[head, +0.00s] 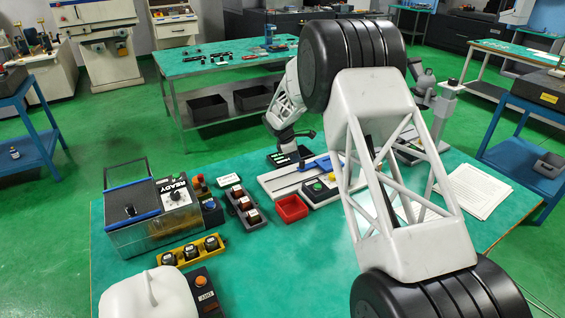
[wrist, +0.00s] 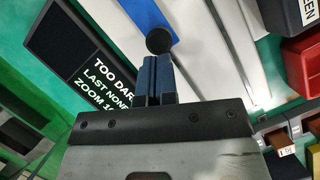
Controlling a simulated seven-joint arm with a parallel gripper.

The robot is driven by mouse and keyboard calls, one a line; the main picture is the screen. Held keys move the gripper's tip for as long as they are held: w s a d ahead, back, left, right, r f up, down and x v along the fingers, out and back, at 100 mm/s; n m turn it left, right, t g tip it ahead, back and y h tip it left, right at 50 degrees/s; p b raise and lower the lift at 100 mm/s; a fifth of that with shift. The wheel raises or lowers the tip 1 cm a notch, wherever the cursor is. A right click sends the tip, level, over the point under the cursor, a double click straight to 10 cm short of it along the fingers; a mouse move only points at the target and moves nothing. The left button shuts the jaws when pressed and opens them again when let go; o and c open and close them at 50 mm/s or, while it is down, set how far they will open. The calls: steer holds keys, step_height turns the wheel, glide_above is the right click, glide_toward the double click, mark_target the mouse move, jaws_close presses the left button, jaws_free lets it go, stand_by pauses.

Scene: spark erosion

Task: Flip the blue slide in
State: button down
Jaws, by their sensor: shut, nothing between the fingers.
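The blue slide (head: 320,164) lies on a pale railed fixture (head: 283,180) at the back of the green table. In the wrist view a blue strip (wrist: 148,14) shows at the top, on the pale rails. A round black knob (wrist: 159,40) is just beyond my fingertips; I cannot tell whether they touch it. My gripper (wrist: 156,58) has its dark blue fingers together, with nothing between them. In the head view my gripper (head: 299,160) hangs over the fixture's back edge, partly hidden by its own wrist.
A black display (wrist: 88,60) with white text lies left of my fingers. A red tray (head: 291,208) and a button box (head: 320,190) stand at the fixture's front. The table's front middle is clear.

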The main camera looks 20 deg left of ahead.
mark_target(287, 169)
steer(key=shift+w+d+f, duration=0.15)
steer(key=shift+w+d, duration=0.3)
steer(key=shift+d, duration=0.1)
steer(key=shift+a, duration=0.1)
steer(key=shift+s+a, duration=0.3)
steer(key=shift+a, duration=0.55)
steer(key=shift+s+a, duration=0.2)
steer(key=shift+a, duration=0.4)
steer(key=shift+s+a, duration=0.15)
steer(key=shift+a, duration=0.4)
steer(key=v, duration=1)
steer(key=shift+w+d, duration=0.1)
steer(key=shift+d, duration=0.05)
